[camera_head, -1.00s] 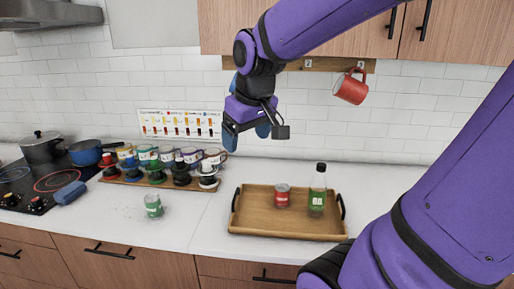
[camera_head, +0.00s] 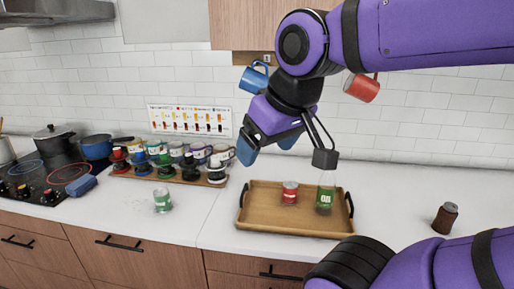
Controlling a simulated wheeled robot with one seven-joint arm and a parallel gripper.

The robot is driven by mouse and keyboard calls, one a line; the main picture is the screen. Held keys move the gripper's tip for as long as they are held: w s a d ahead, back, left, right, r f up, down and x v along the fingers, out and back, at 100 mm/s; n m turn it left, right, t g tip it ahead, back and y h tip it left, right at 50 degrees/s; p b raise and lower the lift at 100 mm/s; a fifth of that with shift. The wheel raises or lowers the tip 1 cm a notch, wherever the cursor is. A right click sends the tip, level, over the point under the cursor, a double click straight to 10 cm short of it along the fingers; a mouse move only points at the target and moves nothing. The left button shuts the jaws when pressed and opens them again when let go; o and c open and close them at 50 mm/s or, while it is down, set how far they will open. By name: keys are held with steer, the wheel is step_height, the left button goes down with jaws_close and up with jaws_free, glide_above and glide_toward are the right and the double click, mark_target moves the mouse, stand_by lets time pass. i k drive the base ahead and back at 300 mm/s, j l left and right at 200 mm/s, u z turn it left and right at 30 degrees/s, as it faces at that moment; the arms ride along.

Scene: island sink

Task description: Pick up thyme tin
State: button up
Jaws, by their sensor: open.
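A small tin with a green label (camera_head: 162,200) stands alone on the white counter, left of the tray. A small tin with a red label (camera_head: 289,192) stands in the wooden tray (camera_head: 262,238). The lettering on both is too small to read, so I cannot tell from it which is thyme. My gripper (camera_head: 268,148) is open and empty, with its blue fingers in the air above the tray's back left part. It is above and to the right of the green tin and touches neither tin.
A rack of cups (camera_head: 172,180) stands behind the green tin. A brown jar (camera_head: 445,218) stands at right. A blue mug (camera_head: 253,78) and red mug (camera_head: 361,87) hang above.

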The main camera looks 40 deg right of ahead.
mark_target(162, 195)
steer(key=k+j, duration=0.15)
steer(key=k, duration=0.25)
steer(key=i+j+z, duration=0.1)
steer(key=i+j, duration=0.3)
steer(key=j, duration=0.25)
steer(key=i+j+z, duration=0.25)
steer(key=i+j, duration=0.15)
steer(key=j, duration=0.25)
steer(key=i+j+z, duration=0.1)
steer(key=j, duration=0.25)
steer(key=i+j, duration=0.25)
steer(key=j+z, duration=0.05)
steer(key=j, duration=0.05)
